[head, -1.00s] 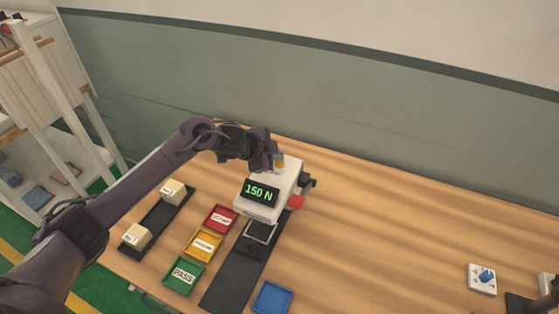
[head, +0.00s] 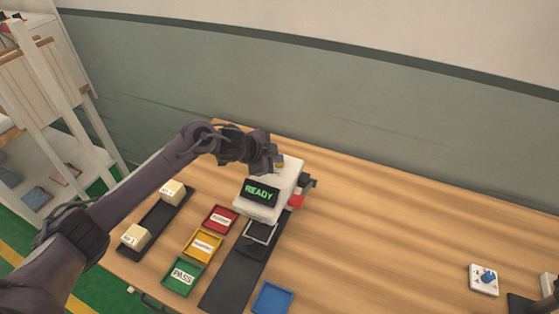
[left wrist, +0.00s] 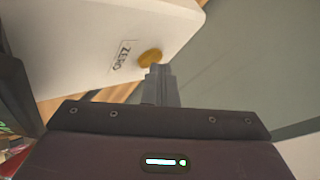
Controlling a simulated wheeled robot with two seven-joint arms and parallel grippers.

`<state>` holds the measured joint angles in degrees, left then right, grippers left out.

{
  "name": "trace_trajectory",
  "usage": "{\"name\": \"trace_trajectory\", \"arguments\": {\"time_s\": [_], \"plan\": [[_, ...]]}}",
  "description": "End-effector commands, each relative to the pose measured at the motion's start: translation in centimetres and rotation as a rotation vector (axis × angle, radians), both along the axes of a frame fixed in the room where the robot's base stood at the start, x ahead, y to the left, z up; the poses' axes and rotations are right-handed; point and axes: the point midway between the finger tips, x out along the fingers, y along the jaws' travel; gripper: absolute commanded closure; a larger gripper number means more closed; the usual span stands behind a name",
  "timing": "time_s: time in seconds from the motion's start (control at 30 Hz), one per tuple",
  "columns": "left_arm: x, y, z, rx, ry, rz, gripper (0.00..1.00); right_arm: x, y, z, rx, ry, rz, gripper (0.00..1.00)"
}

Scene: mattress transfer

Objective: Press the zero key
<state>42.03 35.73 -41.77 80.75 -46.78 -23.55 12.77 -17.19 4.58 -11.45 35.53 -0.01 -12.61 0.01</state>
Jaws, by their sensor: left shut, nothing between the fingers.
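The white testing machine (head: 287,176) stands on the table, its dark display (head: 260,193) reading READY in green. The yellow zero key (head: 280,164) is on its top, partly hidden by my left gripper. In the left wrist view the key (left wrist: 150,58) sits beside the printed word ZERO. My left gripper (head: 277,163) is shut and empty, its fingertips (left wrist: 158,70) at the key's edge; I cannot tell whether they touch it. My right gripper is not clearly in view.
Red (head: 220,219), yellow (head: 203,245) and green PASS (head: 183,276) trays lie left of the dark strip (head: 230,280). Two cream blocks (head: 172,192) sit on a black rack. A blue tray (head: 272,298) is in front. A white box with a blue knob (head: 484,279) is at right. The table's middle right is clear.

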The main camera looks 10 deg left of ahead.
Motion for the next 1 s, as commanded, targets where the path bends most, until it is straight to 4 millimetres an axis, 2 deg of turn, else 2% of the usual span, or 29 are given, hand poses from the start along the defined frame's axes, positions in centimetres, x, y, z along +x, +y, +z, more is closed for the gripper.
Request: {"name": "trace_trajectory", "arguments": {"time_s": [0.33,0.77,1.0], "plan": [[-0.1,0.0,-0.2,0.002,0.004,-0.001,1.00,0.0,0.0,0.1,0.000,0.000,0.000,0.24],[0.0,0.0,2.3,0.001,0.003,0.001,1.00,0.0,0.0,2.3,0.000,0.000,0.000,0.24],[0.0,0.0,2.4,0.001,0.002,-0.001,1.00,0.0,0.0,2.3,0.000,0.000,0.000,0.24]]}}
